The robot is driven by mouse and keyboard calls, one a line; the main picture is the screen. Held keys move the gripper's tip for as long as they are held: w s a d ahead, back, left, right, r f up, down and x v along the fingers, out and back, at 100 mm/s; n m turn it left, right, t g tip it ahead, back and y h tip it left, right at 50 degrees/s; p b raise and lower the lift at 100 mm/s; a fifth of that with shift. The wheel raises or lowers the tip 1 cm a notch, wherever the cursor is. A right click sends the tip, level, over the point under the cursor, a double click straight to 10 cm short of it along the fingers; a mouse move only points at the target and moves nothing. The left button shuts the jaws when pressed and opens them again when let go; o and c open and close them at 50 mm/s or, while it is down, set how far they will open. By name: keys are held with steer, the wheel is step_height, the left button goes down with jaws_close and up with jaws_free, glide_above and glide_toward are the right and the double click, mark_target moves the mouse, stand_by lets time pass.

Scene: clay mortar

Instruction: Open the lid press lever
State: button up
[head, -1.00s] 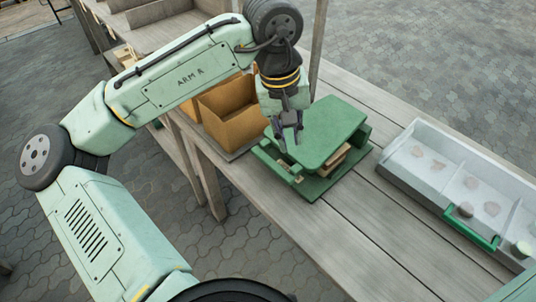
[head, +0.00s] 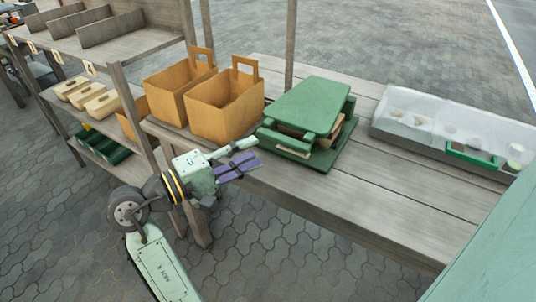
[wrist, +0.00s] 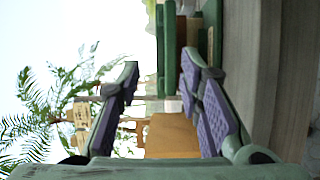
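The green lid press (head: 312,104) stands on the wooden table, with a flat green top plate over a green base. Green bars show along its front, and a pale tan piece shows between plate and base. I cannot tell which part is the lever. My gripper (head: 254,154) is at the table's front edge, left of and below the press, pointing right toward it and apart from it. Its purple-padded fingers are spread with nothing between them. In the wrist view, green parts of the press (wrist: 167,55) show sideways beyond the gripper (wrist: 160,66).
Two brown paper carriers (head: 226,108) stand left of the press, close behind my gripper. A wooden shelf (head: 120,55) stands at the left. The table front between press and tray is clear.

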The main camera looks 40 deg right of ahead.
mark_target(278, 142)
steer(key=shift+n, duration=0.3)
steer(key=d, duration=0.3)
steer(key=d+f+p, duration=0.1)
steer(key=d, duration=0.6)
steer(key=shift+w+f+p, duration=0.1)
steer(key=shift+f+p, duration=0.1)
steer(key=shift+p, duration=0.2)
steer(key=shift+c, duration=0.5)
jaws_close()
